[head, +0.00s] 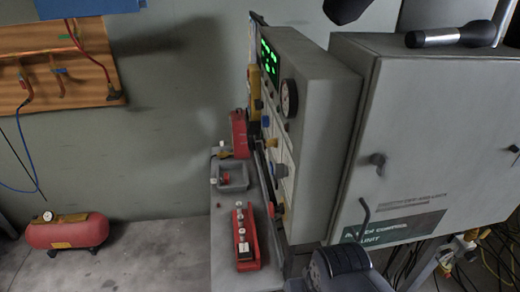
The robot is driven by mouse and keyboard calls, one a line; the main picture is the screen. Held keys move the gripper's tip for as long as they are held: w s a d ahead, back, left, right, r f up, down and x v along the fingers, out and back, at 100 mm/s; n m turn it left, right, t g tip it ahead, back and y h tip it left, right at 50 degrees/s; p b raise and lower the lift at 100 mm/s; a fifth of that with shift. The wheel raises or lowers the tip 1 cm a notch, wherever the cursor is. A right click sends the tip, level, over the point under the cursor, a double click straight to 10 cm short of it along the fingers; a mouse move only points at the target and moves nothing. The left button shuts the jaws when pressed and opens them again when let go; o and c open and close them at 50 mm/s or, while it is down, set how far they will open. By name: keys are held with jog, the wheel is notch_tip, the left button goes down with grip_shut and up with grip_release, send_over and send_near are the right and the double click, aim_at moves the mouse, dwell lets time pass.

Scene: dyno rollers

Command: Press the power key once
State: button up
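A grey control panel box (325,90) stands right of centre, its front face seen at a steep slant. A red box with pale and dark buttons (246,238) lies on the grey bench below. I cannot tell which of these is the power key. No gripper fingers show; a dark rounded part at the bottom edge may belong to my arm.
A large grey cabinet (430,140) fills the right side, with a black-handled tool (447,38) on top. A grey box with a red button (233,178) sits on the bench (225,265). A red tank (67,232) stands at the left. Loose cables hang lower right.

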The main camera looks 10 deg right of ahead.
grip_shut()
jog(key=shift+w, duration=0.1)
dwell(1.2)
jog(key=w+a+r+t+y+b, duration=0.1)
jog(key=w+a+r+t+y, duration=0.25)
jog(key=w+a, duration=0.75)
jog(key=w+a+r+t+y, duration=0.2)
jog(key=w+a+t, duration=0.2)
jog(key=w+a, duration=0.75)
jog(key=s+a+f+m+t+h, duration=0.2)
jog(key=s+a+t, duration=0.1)
jog(key=a, duration=0.5)
jog(key=s+a+f+m+t+h+b, duration=0.1)
jog(key=s+a+f+m+t+h, duration=0.1)
jog(key=a, duration=0.6)
jog(key=shift+s+a+m+t, duration=0.4)
jog(key=shift+s+m+t, duration=0.15)
jog(key=shift+s+m, duration=0.15)
